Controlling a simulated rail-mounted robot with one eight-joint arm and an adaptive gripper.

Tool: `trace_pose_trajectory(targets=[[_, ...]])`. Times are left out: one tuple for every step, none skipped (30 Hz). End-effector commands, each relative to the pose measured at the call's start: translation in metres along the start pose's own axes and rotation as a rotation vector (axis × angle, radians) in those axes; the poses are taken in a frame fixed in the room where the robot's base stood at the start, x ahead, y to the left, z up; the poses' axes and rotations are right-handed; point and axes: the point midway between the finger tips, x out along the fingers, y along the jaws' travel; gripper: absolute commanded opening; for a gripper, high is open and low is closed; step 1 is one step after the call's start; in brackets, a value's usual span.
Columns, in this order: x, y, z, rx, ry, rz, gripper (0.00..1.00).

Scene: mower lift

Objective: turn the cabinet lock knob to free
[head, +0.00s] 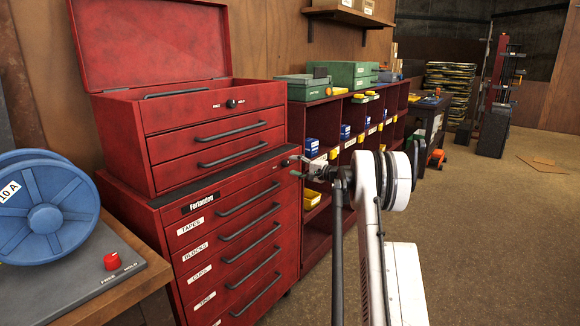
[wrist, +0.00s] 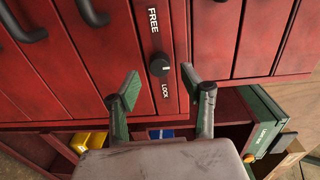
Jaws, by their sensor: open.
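The cabinet lock knob (wrist: 159,64) is a small black round knob on the red cabinet's top strip, between the FREE and LOCK labels. A pale mark shows on its face, toward the right in the wrist view. In the head view the knob (head: 285,162) sits at the cabinet's upper right front corner. My gripper (wrist: 159,82) is open and empty, its two green-padded fingertips apart to the left and right of the knob. In the head view my gripper (head: 296,166) is just in front of the knob. I see no contact; the exact gap cannot be told.
The red cabinet (head: 240,262) has several drawers with black handles. A red toolbox (head: 205,125) with an open lid and its own knob (head: 231,103) stands on top. A red shelf (head: 318,235) with bins stands to the right.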

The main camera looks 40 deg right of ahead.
Motion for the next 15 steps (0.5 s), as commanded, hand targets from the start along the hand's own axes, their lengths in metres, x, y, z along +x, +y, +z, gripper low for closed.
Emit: trace_pose_trajectory(targets=[[-0.012,0.000,-0.001,0.000,0.002,0.000,0.42],[-0.018,0.000,-0.001,0.000,0.002,0.000,0.42],[-0.026,0.000,-0.001,0.000,0.002,0.000,0.42],[-0.033,0.000,-0.001,0.000,0.003,0.000,0.42],[-0.038,0.000,-0.001,0.000,0.003,0.000,0.42],[-0.046,0.000,0.000,0.000,0.002,0.000,0.42],[-0.051,0.000,-0.001,0.000,0.002,0.000,0.42],[-0.057,0.000,-0.001,0.000,0.002,0.000,0.42],[-0.063,0.000,-0.001,0.000,0.003,0.000,0.42],[-0.067,0.000,-0.001,0.000,0.002,0.000,0.42],[-0.071,0.000,0.000,0.000,0.001,0.000,0.42],[-0.076,0.000,0.000,0.000,0.001,0.000,0.42],[-0.079,0.000,0.000,0.000,0.001,0.000,0.42],[-0.082,0.000,0.000,0.000,0.001,0.000,0.42],[-0.085,0.000,-0.001,0.000,0.001,0.000,0.42]])
